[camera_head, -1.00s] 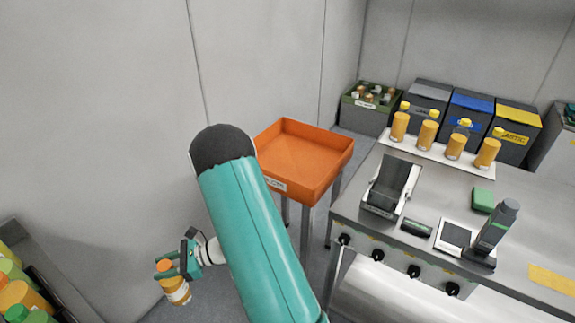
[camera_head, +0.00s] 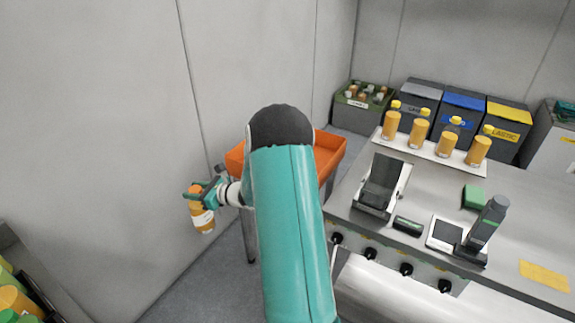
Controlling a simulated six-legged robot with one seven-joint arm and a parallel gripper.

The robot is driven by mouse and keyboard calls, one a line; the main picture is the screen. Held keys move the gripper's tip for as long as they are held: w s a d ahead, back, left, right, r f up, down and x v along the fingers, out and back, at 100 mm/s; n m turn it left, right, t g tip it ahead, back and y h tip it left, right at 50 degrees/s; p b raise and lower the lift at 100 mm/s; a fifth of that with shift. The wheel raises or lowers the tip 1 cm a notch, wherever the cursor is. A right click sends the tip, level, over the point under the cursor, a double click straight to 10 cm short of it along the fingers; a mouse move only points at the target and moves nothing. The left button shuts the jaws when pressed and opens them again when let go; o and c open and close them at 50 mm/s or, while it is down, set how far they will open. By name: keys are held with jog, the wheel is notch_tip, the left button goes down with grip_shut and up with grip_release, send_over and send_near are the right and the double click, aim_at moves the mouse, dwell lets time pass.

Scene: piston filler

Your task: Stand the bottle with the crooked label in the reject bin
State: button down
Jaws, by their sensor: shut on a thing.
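My gripper (camera_head: 197,193) is shut on an orange bottle (camera_head: 201,212) at the left, in front of the wall. The bottle hangs nearly upright, slightly tilted, with a pale label band near its lower half; I cannot tell whether the label is crooked. The orange tray-like bin (camera_head: 330,141) stands on legs behind my arm, which hides most of it. Its label is hidden. The bottle is left of and nearer than this bin, apart from it.
A steel bench (camera_head: 430,195) on the right holds a row of several orange bottles (camera_head: 420,130), a scale (camera_head: 448,235) and a green block (camera_head: 474,197). A green crate (camera_head: 362,105) and lidded bins (camera_head: 457,122) stand behind. More bottles (camera_head: 18,302) are at lower left.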

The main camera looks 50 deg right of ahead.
jog(key=s+d+r+m+h, duration=0.2)
jog(key=d+r+h, duration=0.15)
jog(key=d, duration=0.55)
jog(key=s+d+r+m+h, duration=0.25)
jog(key=d+r, duration=0.25)
jog(key=d, duration=0.3)
jog(key=s+d+r+m+h, duration=0.2)
jog(key=d+r+m+h, duration=0.15)
jog(key=d, duration=0.55)
jog(key=w+d+f, duration=0.2)
jog(key=d+f, duration=0.4)
jog(key=w+d+f+n, duration=0.1)
jog(key=w+d+f, duration=0.1)
jog(key=d+f, duration=0.4)
jog(key=shift+w+d+f, duration=0.3)
jog(key=shift+w+d, duration=0.05)
jog(key=shift+d, duration=0.05)
jog(key=shift+f, duration=0.15)
jog(key=c, duration=0.9)
grip_release()
jog(key=shift+f, duration=0.1)
